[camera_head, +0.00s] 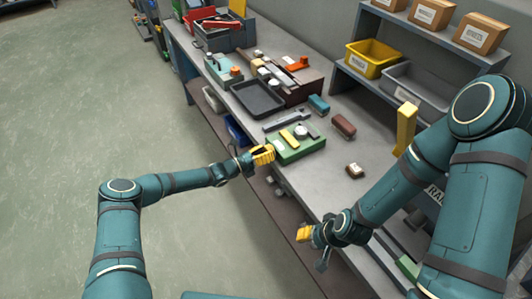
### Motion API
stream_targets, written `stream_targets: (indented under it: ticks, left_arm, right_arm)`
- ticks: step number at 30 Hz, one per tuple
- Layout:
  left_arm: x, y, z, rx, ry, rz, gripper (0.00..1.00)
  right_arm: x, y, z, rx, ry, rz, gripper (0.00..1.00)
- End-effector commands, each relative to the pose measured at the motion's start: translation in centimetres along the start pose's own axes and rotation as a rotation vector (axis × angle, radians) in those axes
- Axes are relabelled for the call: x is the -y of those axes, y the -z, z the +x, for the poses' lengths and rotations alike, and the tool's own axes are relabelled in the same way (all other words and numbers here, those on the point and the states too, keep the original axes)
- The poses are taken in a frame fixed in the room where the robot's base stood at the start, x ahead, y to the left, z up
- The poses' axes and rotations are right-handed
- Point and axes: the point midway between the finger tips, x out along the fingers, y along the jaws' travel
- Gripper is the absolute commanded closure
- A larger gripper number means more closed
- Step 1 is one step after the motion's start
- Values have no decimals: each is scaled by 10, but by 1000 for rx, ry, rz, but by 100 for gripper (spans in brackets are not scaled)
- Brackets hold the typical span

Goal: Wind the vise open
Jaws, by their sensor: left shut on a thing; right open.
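A low green unit (304,148) with grey parts and a yellow bar on top sits at the bench's front edge. It looks like the vise, but its jaws are too small to make out. My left gripper (263,155) is at the unit's left front side. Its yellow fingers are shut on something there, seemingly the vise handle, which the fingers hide. My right gripper (304,234) is open near the bench's front edge, below and to the right of the green unit, apart from it. I see nothing between its fingers.
On the bench, a dark tray (258,98) lies behind the unit. A shelf holds a yellow bin (371,58) and boxes. Open floor lies left.

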Motion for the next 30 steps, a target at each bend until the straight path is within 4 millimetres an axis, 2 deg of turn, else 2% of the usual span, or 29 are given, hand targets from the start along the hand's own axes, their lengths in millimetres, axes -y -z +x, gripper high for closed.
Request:
stream_targets:
  ticks: [2,3,5,17,20,30]
  left_arm:
    - [0,1,-1,-2,-1,0,80]
    - [0,1,-1,-2,-1,0,31]
    - [0,1,-1,-2,-1,0,11]
    - [-1,0,-5,0,-1,1,11]
    - [-1,0,-16,0,-2,1,11]
    - [-1,0,-84,-1,-3,2,11]
  right_arm:
    - [0,0,0,0,0,0,53]
    - [0,0,0,0,0,0,53]
    - [0,0,0,0,0,0,53]
    - [0,0,0,0,0,-1,53]
    - [0,0,0,0,0,0,53]
    - [0,0,0,0,0,0,53]
